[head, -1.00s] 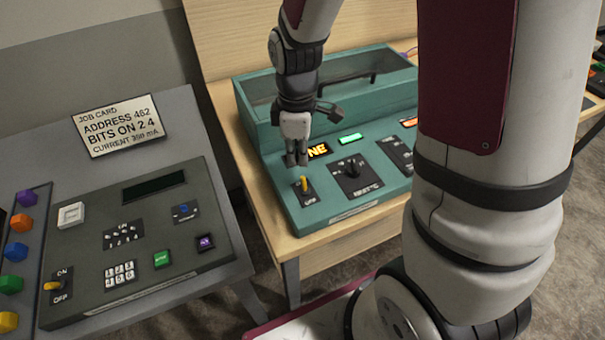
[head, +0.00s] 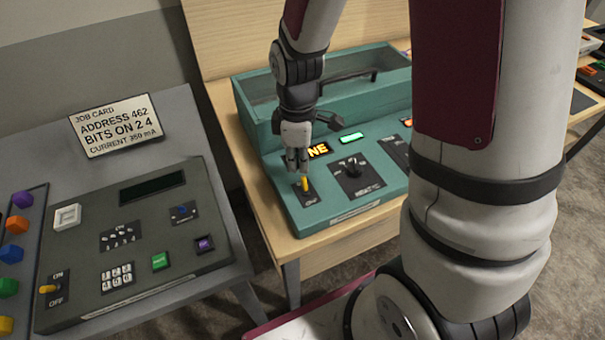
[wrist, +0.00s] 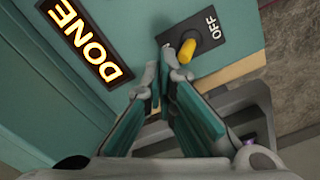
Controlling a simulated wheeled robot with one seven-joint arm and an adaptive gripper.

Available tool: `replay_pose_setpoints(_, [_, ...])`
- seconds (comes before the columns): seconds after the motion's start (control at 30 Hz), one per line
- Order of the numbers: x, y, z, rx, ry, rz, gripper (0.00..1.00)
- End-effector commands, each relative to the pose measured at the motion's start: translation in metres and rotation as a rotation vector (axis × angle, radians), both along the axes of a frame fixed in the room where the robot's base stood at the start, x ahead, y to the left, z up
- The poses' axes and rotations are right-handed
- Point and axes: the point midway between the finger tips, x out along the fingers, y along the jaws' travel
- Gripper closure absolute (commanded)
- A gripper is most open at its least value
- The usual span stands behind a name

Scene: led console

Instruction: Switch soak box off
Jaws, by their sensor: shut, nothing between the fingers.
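The soak box (head: 330,205) is a teal console with a glass-topped bay at the back. Its yellow toggle switch (head: 305,184) stands on a black plate at the front left, and it also shows in the wrist view (wrist: 187,50), beside the word OFF. An orange display reads DONE in the wrist view (wrist: 88,40). My gripper (head: 297,168) is shut and empty, its fingertips just behind the yellow toggle in the head view. In the wrist view the fingertips (wrist: 158,72) are close beside the toggle; I cannot tell whether they touch it.
A grey console (head: 130,240) with its own yellow ON/OFF switch (head: 47,289) stands to the left, below a job card (head: 116,125). A black knob (head: 352,170) and a green light (head: 351,137) lie right of my gripper. My arm hides the right side.

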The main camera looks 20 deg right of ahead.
Motion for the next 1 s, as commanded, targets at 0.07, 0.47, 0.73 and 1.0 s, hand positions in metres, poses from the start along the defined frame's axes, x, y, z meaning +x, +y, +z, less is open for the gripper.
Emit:
replay_pose_setpoints(0.07, [0.0, 0.0, -0.003, 0.001, 0.001, 0.0, 1.0])
replay_pose_setpoints(0.47, [0.0, 0.0, -0.007, 0.001, 0.001, 0.0, 1.0])
replay_pose_setpoints(0.73, [-0.004, 0.0, -0.007, 0.0, 0.001, 0.0, 1.0])
replay_pose_setpoints(1.0, [-0.012, 0.0, -0.007, 0.0, 0.002, 0.0, 1.0])
